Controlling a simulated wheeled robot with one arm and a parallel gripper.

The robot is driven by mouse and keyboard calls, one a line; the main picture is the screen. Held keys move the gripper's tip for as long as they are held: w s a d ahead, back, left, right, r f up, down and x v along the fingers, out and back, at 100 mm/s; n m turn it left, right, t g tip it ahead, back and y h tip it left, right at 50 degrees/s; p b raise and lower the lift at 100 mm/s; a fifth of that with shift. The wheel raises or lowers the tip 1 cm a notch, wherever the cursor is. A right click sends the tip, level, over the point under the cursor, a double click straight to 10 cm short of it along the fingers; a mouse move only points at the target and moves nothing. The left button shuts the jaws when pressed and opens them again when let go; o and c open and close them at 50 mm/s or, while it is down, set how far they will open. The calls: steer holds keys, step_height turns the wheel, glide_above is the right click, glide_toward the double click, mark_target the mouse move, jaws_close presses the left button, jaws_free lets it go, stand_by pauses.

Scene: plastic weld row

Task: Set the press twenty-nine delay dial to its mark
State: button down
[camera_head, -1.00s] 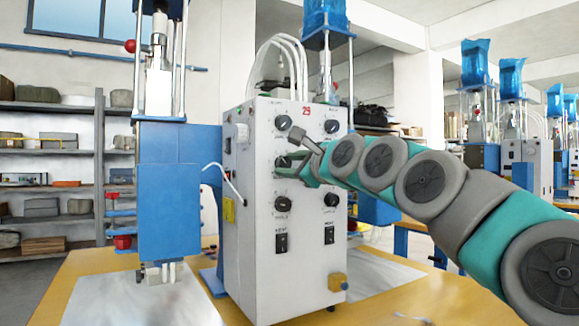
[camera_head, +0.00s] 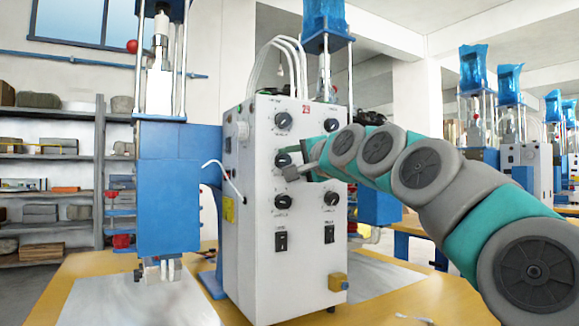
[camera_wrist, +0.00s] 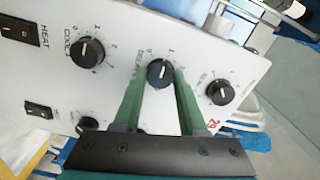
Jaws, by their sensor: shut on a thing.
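The delay dial is a black knob (camera_wrist: 160,73) with a white pointer line, on the white control box (camera_head: 253,285) marked with a red 29. In the wrist view my gripper (camera_wrist: 160,76) has its two green fingers on either side of the knob, shut on it. Printed numbers show around the knob; I cannot make out a distinct target mark. In the head view the dial (camera_head: 282,159) is the middle knob of the left column, partly covered by my gripper (camera_head: 296,160).
Other black knobs sit close by, including the cool dial (camera_wrist: 87,53) and another dial (camera_wrist: 220,92). The heat switch (camera_wrist: 20,28) is further left. A blue press (camera_head: 168,205) stands left of the box on the yellow table (camera_head: 430,305).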

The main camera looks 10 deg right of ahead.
steer(key=n+b, duration=0.2)
steer(key=n, duration=0.4)
steer(key=shift+f, duration=0.1)
steer(key=shift+n+b, duration=0.35)
steer(key=shift+n, duration=0.85)
steer(key=shift+c, duration=2.4)
jaws_free()
steer(key=v, duration=0.8)
